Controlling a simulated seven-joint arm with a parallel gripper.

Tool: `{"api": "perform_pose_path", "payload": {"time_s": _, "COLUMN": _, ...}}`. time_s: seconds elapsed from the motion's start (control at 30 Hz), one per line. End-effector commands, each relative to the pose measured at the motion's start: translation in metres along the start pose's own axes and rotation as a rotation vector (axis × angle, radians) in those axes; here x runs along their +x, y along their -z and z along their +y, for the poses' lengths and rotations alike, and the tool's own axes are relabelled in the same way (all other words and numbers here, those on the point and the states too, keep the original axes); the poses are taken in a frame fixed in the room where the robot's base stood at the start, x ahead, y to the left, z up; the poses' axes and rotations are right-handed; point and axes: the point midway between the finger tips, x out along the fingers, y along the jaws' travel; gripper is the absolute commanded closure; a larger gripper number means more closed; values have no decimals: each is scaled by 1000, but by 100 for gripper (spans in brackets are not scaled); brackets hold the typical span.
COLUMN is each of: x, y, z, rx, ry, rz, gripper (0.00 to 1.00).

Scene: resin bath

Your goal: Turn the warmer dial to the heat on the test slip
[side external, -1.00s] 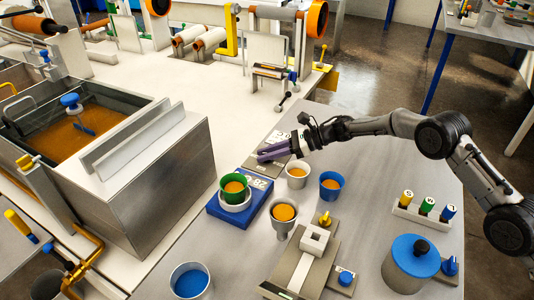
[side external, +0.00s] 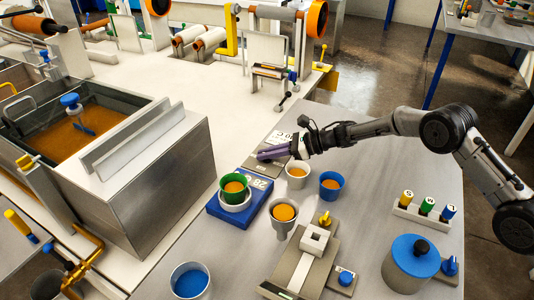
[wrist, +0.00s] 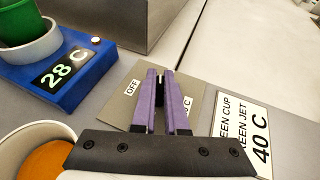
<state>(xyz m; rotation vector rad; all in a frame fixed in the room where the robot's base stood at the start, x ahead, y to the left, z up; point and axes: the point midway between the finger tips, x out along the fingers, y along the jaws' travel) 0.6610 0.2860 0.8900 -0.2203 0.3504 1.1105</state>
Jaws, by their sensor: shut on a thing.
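My gripper (wrist: 159,75) has purple fingers, shut on the small dark warmer dial (wrist: 160,83), mostly hidden between them. In the side view my gripper (side external: 263,154) is over the dial's panel. The panel (wrist: 118,106) is grey-beige, with an "OFF" label left of the fingers and a partly covered label ending in "C" to the right. The blue warmer (wrist: 90,76) shows "28 C" and carries a green cup (wrist: 18,22) in a white ring. The white test slip (wrist: 238,128) lies right of the panel; its visible text includes "40 C".
A white cup of orange liquid (side external: 298,170) and a blue cup (side external: 331,181) stand close to my gripper. A holder with another orange-filled cup (side external: 283,215) is nearer the camera. A steel bath (side external: 165,170) stands to the left.

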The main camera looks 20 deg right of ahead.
Motion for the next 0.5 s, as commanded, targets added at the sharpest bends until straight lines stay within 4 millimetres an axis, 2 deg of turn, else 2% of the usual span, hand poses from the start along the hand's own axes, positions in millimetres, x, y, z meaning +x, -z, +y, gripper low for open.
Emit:
{"api": "perform_pose_path", "payload": {"time_s": 0.07, "x": 0, "y": -2, "z": 0, "rx": -3, "ry": -1, "rz": -2, "gripper": 100}}
{"api": "perform_pose_path", "payload": {"time_s": 0.1, "x": 0, "y": -2, "z": 0, "rx": -3, "ry": -2, "rz": -2, "gripper": 86}}
{"api": "perform_pose_path", "payload": {"time_s": 0.23, "x": 0, "y": -1, "z": 0, "rx": -2, "ry": -2, "rz": -1, "gripper": 62}}
{"api": "perform_pose_path", "payload": {"time_s": 0.27, "x": 0, "y": -1, "z": 0, "rx": -2, "ry": -2, "rz": -1, "gripper": 59}}
{"api": "perform_pose_path", "payload": {"time_s": 0.5, "x": 0, "y": 0, "z": 0, "rx": -2, "ry": -2, "rz": 0, "gripper": 59}}
